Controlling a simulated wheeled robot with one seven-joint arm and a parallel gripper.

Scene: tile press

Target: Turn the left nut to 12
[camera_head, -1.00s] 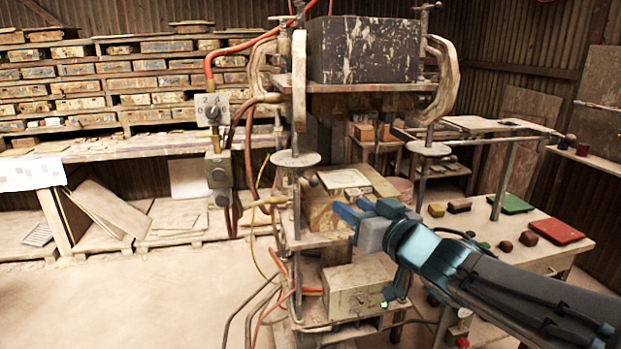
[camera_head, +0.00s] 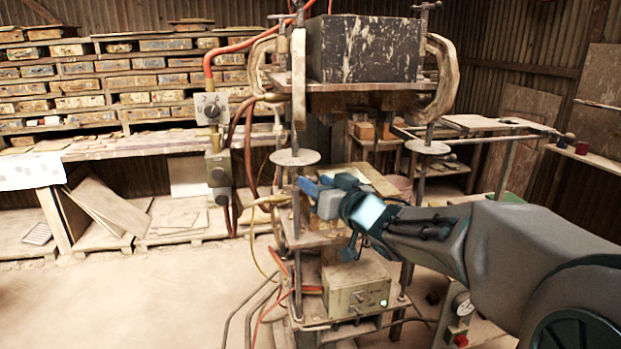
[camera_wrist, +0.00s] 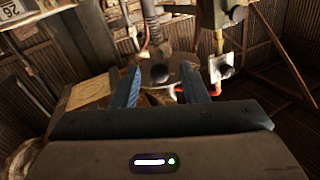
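The left nut (camera_head: 295,157) is a pale round disc on the left threaded column of the press. In the wrist view a disc-like grey plate (camera_wrist: 182,70) and a dark round knob (camera_wrist: 160,73) show ahead, between my fingers in the picture; I cannot tell whether they touch. No scale number is readable. My gripper (camera_head: 308,187) is just below and right of the left nut in the head view. In the wrist view my gripper (camera_wrist: 162,84) is open, its blue fingers apart with nothing held. The matching right nut (camera_head: 428,147) sits on the right column.
The black weight block (camera_head: 362,50) is above on the press. A switch box (camera_head: 211,106) and orange hoses are left of the left column. A control box (camera_head: 355,290) sits below. My arm covers much of the right table. The left floor is open.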

